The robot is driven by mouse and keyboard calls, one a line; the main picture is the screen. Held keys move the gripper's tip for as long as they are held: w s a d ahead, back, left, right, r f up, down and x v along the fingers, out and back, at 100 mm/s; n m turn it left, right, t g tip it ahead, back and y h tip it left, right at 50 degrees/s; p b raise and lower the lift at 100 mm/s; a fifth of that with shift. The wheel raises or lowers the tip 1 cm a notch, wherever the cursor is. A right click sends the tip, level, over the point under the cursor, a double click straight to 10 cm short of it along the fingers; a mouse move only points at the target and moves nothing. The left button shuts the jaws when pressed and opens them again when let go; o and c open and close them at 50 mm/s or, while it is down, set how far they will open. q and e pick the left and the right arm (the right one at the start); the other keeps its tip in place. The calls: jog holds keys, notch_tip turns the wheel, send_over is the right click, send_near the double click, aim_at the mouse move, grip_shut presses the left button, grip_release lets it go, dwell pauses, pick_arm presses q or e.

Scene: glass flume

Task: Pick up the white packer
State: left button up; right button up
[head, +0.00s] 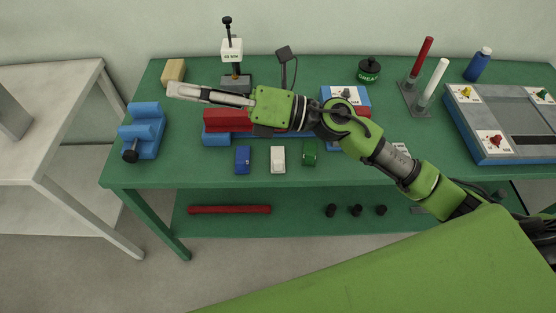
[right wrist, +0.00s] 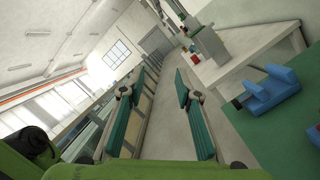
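The white packer (head: 278,160) is a small white block on the green table. It lies near the front edge, between a blue packer (head: 243,160) and a green packer (head: 309,154). My right gripper (head: 174,90) reaches across from the right, above the table's left part, and points left, up and away from the white packer. In the right wrist view its two green-padded fingers are spread with nothing between them (right wrist: 160,92). The white packer does not show in that view. My left gripper is in neither view.
A blue cradle block (head: 144,132) stands at the table's left end. A red bar (head: 220,119) lies behind the packers, partly under my arm. Upright red (head: 421,56) and white rods (head: 435,79) and a grey-blue tray (head: 470,139) are right. The front strip by the packers is clear.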

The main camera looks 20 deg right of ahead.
notch_tip(320, 180, down, 7)
jog(key=s+n+g+h, duration=0.2)
jog(key=n+g+h, duration=0.1)
jog(key=n+g, duration=0.25)
jog(key=n+h, duration=0.5)
jog(key=h, duration=0.7)
send_near(278, 161)
jog(key=shift+g, duration=0.45)
jog(key=p+x, duration=0.1)
jog(key=x, duration=0.1)
jog(key=w+p+x, duration=0.1)
jog(key=x, duration=0.2)
jog(key=shift+d, duration=0.2)
jog(key=shift+a+f+p, duration=0.2)
jog(key=shift+f+p, duration=0.15)
jog(key=shift+p, duration=0.15)
jog(key=f+p, duration=0.1)
jog(key=a+f, duration=0.1)
jog(key=f, duration=0.1)
jog(key=shift+w+a+f+y+p, duration=0.1)
jog(key=shift+a+f+y+p, duration=0.05)
jog(key=shift+y+p, duration=0.2)
jog(key=shift+w+a+f, duration=0.1)
jog(key=shift+a+f, duration=0.05)
jog(key=shift+f, duration=0.35)
grip_shut()
